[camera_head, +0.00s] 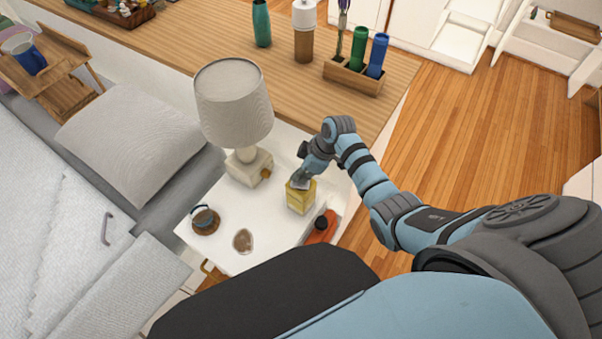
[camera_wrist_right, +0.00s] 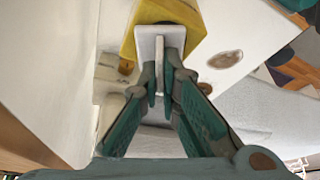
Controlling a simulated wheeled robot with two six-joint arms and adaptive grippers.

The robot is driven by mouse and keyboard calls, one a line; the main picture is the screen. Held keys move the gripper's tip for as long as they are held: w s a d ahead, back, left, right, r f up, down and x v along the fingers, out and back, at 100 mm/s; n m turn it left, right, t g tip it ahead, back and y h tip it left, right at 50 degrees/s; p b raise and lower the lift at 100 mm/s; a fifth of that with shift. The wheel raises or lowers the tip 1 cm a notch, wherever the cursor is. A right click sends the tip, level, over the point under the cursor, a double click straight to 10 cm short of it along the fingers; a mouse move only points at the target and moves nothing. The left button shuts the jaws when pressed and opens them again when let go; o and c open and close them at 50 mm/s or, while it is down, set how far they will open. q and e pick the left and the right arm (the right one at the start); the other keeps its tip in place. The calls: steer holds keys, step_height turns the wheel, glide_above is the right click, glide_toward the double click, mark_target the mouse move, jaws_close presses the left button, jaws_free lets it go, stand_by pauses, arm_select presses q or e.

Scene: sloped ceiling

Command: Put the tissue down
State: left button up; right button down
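The tissue is a yellow box (camera_head: 300,197) with a white top, at the right part of the white bedside table (camera_head: 222,232). In the right wrist view the yellow box (camera_wrist_right: 196,22) is just beyond the fingers, with a white upright piece between them. My right gripper (camera_head: 303,176) comes down onto the box from above; its fingers (camera_wrist_right: 164,76) are closed around the white piece. I cannot tell whether the box bottom touches the table. My left gripper is not in view.
A lamp (camera_head: 236,100) stands behind the box on the left. A wooden counter (camera_head: 205,38) with bottles lies behind.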

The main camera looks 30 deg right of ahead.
steer(key=c, duration=1.8)
jaws_free()
steer(key=shift+d+r+p, duration=0.1)
steer(key=shift+r+p, duration=0.2)
steer(key=shift+r, duration=0.15)
steer(key=p+v, duration=0.2)
steer(key=v, duration=0.9)
steer(key=shift+s+r+p, duration=0.15)
steer(key=shift+s+p, duration=0.05)
steer(key=shift+p, duration=0.15)
